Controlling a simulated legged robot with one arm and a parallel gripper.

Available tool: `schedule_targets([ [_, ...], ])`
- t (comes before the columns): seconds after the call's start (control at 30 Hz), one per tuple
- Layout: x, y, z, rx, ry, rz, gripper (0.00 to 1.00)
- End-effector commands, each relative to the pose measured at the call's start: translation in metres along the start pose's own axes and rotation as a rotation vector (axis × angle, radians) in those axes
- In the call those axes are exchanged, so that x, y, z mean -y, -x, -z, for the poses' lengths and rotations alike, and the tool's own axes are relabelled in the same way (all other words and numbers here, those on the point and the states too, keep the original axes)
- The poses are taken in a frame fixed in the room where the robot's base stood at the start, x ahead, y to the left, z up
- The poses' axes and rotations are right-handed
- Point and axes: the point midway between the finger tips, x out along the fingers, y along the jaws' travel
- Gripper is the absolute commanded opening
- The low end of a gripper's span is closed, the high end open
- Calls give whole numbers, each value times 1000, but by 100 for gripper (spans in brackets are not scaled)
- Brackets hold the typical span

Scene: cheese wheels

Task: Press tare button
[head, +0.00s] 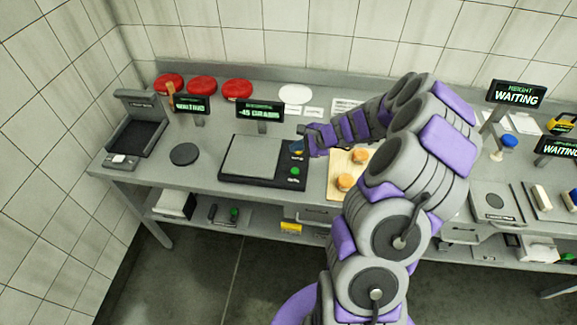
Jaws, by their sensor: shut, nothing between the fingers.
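The scale (253,156) is a dark base with a light grey square plate, and the plate is empty. Its raised display (260,112) shows green text that looks like "-45 grams". On the base's right strip are a blue button (296,147) at the back and a green button (294,171) nearer the front. Their small labels are too small to read, so I cannot tell which is tare. My gripper (304,131) is shut and empty, just beside and above the blue button. I cannot tell whether it touches it.
A dark disc (185,154) and a dark device (139,136) are at left. Red wheels (202,90) lie at the back.

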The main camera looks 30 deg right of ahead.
Motion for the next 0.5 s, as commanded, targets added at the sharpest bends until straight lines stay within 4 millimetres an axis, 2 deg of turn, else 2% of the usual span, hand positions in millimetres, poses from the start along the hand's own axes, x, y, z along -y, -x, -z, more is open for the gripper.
schedule_targets([
  [0.5,-3,-6,4,-1,1,-1,0],
])
